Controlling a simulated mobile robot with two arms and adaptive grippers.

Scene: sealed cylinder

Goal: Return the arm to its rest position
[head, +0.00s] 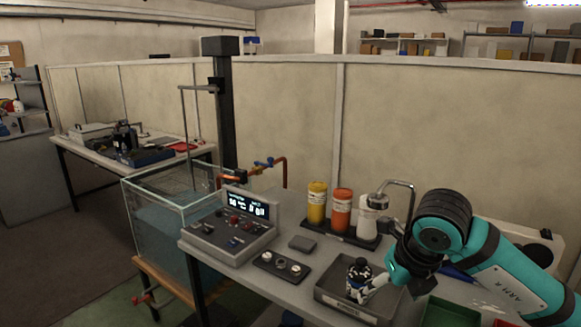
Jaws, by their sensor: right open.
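My right arm comes in from the right, with its teal wrist bent down over the near right of the bench. My right gripper (392,284) is small and dark, open, beside the right part of a grey tray (335,302). A black-and-white object (358,272) stands in the tray, just left of the gripper. The wrist and fingers overlap the tray's right side, so I cannot tell whether they touch the object. A glass water tank (160,215) stands left of the bench. My left gripper is not in view.
A control box (230,238) with a lit display sits at the bench's left. Yellow (317,203) and orange (341,211) bottles and a white bottle (366,217) stand in a black rack behind the tray. A green bin (447,313) is at the front right.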

